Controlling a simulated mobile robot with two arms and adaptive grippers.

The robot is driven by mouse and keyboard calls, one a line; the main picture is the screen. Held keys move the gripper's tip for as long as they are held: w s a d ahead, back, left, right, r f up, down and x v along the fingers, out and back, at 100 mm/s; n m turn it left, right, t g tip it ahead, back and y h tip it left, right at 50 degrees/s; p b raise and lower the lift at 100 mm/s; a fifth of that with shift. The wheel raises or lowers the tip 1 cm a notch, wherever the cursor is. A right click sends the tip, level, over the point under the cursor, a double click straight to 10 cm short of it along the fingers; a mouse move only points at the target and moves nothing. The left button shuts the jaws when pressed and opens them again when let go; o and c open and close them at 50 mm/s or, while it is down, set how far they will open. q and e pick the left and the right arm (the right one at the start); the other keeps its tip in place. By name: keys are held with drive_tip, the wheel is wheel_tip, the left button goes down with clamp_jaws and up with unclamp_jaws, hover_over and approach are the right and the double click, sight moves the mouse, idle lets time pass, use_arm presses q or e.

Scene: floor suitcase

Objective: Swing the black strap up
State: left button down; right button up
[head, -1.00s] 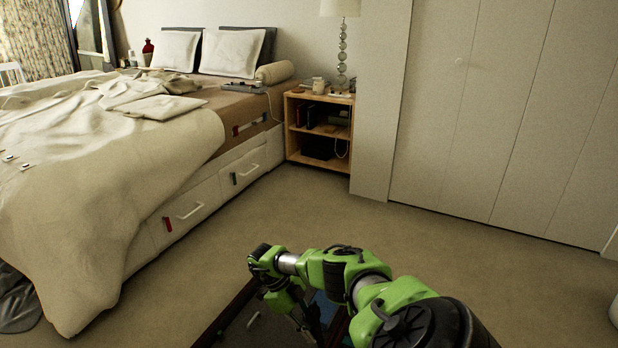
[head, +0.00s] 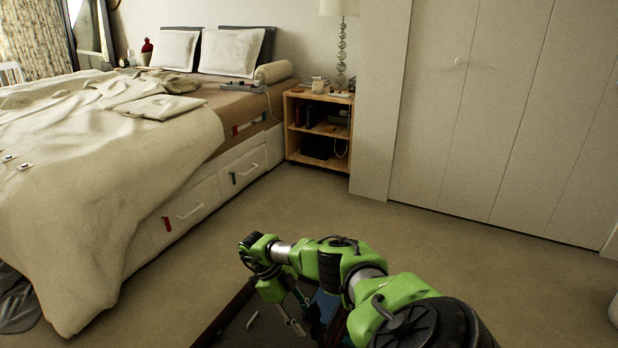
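An open suitcase with a dark brown rim (head: 224,316) lies on the floor at the bottom of the head view, cut off by the lower edge. My green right arm comes in from the lower right and bends down over it. My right gripper (head: 295,318) points down over the suitcase's inside, small and partly covered by my own wrist. I cannot tell whether its fingers are open or shut, or touching anything. I cannot make out the black strap against the dark inside. My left gripper is not in view.
A bed with white drawers (head: 190,210) and a rumpled beige cover (head: 120,190) stands at the left. A wooden nightstand (head: 318,130) and white closet doors (head: 490,120) are at the back. The carpet (head: 440,250) between them and the suitcase is clear.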

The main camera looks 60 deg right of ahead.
drive_tip(key=v, duration=0.8)
drive_tip(key=shift+w, duration=0.1)
idle(0.3)
